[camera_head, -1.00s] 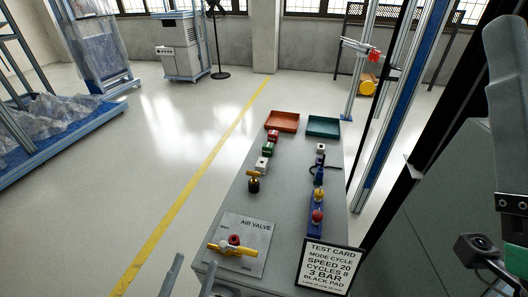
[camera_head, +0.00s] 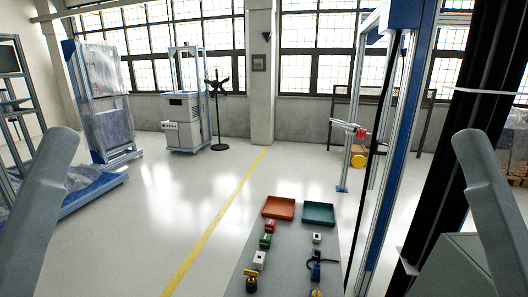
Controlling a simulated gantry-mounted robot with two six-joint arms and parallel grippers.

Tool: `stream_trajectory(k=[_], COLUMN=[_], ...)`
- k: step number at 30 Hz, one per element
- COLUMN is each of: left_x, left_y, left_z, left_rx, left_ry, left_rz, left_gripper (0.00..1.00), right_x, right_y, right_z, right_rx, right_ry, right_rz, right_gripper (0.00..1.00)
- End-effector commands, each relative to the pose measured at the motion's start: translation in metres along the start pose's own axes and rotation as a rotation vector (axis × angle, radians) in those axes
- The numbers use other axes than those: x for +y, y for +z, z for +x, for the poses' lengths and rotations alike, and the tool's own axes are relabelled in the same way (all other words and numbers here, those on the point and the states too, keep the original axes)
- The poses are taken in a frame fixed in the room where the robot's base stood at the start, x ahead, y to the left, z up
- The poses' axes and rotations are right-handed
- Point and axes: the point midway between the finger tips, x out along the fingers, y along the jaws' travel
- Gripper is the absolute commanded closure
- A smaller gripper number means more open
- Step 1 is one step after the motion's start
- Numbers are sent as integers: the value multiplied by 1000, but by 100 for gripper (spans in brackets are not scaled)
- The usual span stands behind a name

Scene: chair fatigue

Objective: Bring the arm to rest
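My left arm (camera_head: 38,215) shows as a grey link along the left edge, rising from the bottom of the picture. My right arm (camera_head: 492,210) shows as a similar grey link along the right edge. Both links stand well apart from the bench. Neither gripper is in view, so their fingers and anything in them are hidden.
A narrow grey bench (camera_head: 290,262) holds an orange tray (camera_head: 279,208), a teal tray (camera_head: 318,214) and several small coloured parts. A blue-and-silver frame (camera_head: 391,160) rises at its right. A yellow line (camera_head: 214,226) crosses open floor to the left.

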Motion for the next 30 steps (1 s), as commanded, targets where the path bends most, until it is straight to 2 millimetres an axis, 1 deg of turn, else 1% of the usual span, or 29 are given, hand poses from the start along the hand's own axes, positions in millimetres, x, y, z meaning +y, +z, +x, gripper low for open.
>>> stream_trajectory(k=[1,5,11,12,14,15,18,21,24,27,30], left_x=[0,-1,-1,-1,-1,-2,-2,-2,-2,-2,-2], left_y=[-28,-63,-128,-141,-161,-174,-204,-224,-235,-237,-235], left_z=[31,70,141,156,177,192,224,247,258,260,258], left_rx=[-1,-2,-2,-2,-2,-2,-3,-3,-3,-3,-3], left_ry=[-1,-2,-3,-3,-3,-3,-3,-4,-4,-4,-4], left_rz=[1,2,4,4,4,4,4,4,5,5,5], left_gripper=[0,0,0,0,0,0,0,0,0,0,0], right_x=[0,0,0,0,1,1,1,1,1,1,1], right_y=[-30,-65,-131,-144,-164,-177,-207,-228,-239,-241,-239], right_z=[31,69,141,155,176,191,223,246,257,259,257], right_rx=[4,3,2,2,2,2,2,2,2,2,1], right_ry=[0,0,0,0,0,0,0,0,0,0,0], right_rz=[0,0,0,0,0,0,0,0,0,0,0], right_gripper=[0,0,0,0,0,0,0,0,0,0,0])
